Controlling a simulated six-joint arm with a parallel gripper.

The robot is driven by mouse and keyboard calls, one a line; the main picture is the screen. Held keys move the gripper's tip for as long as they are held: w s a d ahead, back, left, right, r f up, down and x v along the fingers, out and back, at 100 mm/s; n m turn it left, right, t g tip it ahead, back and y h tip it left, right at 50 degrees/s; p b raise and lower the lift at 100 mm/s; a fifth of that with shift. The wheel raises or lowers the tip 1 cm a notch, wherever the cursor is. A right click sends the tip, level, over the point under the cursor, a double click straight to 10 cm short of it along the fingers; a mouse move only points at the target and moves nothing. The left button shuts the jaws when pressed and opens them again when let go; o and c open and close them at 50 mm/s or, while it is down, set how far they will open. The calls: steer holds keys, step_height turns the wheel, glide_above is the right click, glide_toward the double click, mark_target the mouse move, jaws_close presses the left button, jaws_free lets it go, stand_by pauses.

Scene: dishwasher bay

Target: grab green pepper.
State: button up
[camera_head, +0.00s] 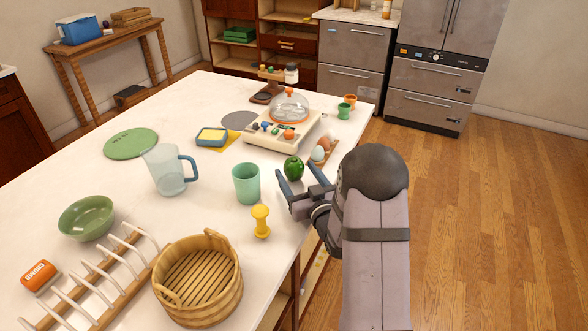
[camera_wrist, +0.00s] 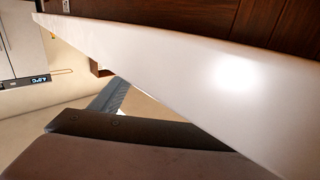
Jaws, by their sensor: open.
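The green pepper (camera_head: 293,168) stands on the white counter (camera_head: 105,185) near its right edge, in the head view. My gripper (camera_head: 300,177) is at the counter's edge, just right of and in front of the pepper. Its two blue-grey fingers are spread, with nothing seen between them. The pepper appears close to the fingertips, but I cannot tell the exact gap. The wrist view shows the pale counter (camera_wrist: 230,75) and a finger (camera_wrist: 108,97), with no pepper visible.
A teal cup (camera_head: 246,184) and a yellow object (camera_head: 261,222) stand left of my gripper. Eggs in a wooden holder (camera_head: 328,153) sit behind it. A wooden basket (camera_head: 199,280) is at the front. Open floor lies to the right.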

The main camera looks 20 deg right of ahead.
mark_target(294, 166)
steer(key=shift+w+p, duration=0.4)
steer(key=shift+w, duration=1.15)
steer(key=c, duration=1.2)
steer(key=shift+r, duration=0.1)
steer(key=shift+r+b, duration=0.6)
steer(key=shift+r, duration=4.35)
